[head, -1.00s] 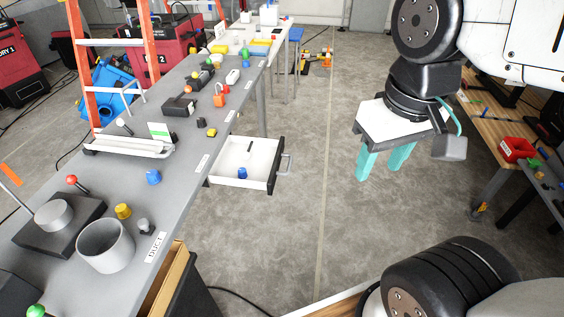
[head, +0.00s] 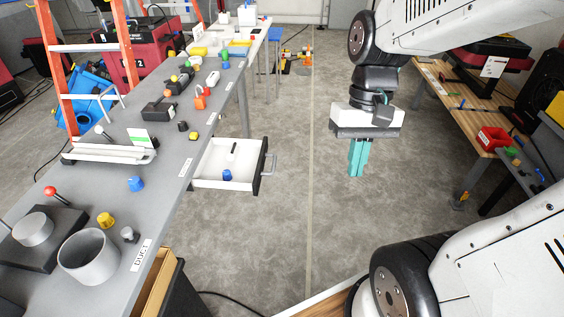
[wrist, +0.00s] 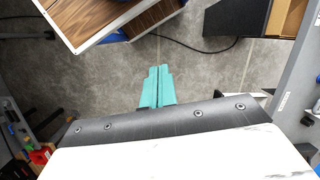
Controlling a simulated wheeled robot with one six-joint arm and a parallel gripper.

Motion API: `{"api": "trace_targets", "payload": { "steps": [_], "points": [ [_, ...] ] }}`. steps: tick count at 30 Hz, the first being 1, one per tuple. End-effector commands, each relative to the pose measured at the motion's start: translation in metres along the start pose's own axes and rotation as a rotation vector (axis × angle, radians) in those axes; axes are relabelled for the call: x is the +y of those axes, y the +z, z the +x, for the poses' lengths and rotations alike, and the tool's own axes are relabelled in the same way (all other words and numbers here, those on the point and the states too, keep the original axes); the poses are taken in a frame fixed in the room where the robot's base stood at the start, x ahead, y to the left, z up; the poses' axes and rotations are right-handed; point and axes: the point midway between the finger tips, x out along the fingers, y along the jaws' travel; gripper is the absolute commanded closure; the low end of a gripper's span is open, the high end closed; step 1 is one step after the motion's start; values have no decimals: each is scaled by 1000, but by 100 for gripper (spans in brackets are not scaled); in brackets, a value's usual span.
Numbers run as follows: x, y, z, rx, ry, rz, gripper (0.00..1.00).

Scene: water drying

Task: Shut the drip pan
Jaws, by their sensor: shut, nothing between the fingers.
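The drip pan appears to be the white, drawer-like pan (head: 208,172) under the right edge of the grey bench. It is pulled out, with a black front and a grey bar handle (head: 268,164) facing right. A blue knob (head: 227,175) and a small black piece lie in it. My gripper (head: 357,172) hangs to the right of the handle, apart from it, over open floor. Its teal fingers point down and are together and empty. They also show together in the wrist view (wrist: 157,72). I cannot clearly make out the pan in the wrist view.
The grey bench (head: 165,205) runs along the left, holding a grey cup (head: 88,258), an orange padlock (head: 201,98) and several knobs. A wooden bench (head: 440,90) with a red bin (head: 493,138) stands at right. Floor between is clear.

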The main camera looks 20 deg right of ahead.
Motion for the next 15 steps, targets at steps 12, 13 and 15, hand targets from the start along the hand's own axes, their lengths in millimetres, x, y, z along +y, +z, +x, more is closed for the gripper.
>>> {"api": "trace_targets", "payload": {
  "steps": [12, 13, 15],
  "points": [
    [9, -87, 61, -363, -374, 442, 100],
    [11, -94, 66, -386, -406, 477, 100],
    [14, -111, 78, -437, -481, 560, 100]
  ]
}}
